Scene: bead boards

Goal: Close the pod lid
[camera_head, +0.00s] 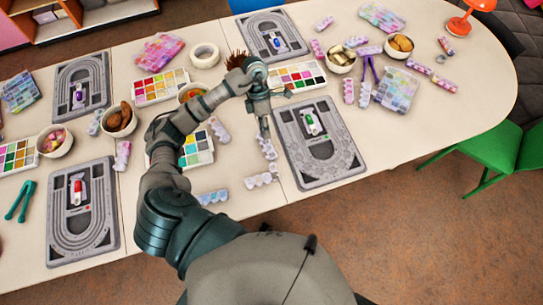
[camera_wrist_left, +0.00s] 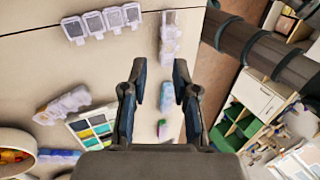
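Small translucent pod strips lie on the cream table. One pod strip (camera_head: 268,150) lies just below my left gripper (camera_head: 264,127) in the head view, and a second strip (camera_head: 261,181) lies nearer the table edge. In the left wrist view, my left gripper (camera_wrist_left: 159,70) has its fingers apart and nothing held between them. A pale pod strip (camera_wrist_left: 169,38) lies ahead of the fingertips, and a strip with grey-topped pods (camera_wrist_left: 102,21) lies to the upper left. I cannot tell which lid stands open. My right gripper is not in view.
A grey bead board (camera_head: 340,172) lies right of the gripper. Paint-like bead palettes (camera_head: 297,76) and bowls (camera_head: 121,119) stand around. A green chair (camera_head: 497,150) stands at the right. The table's front edge runs close to the pods.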

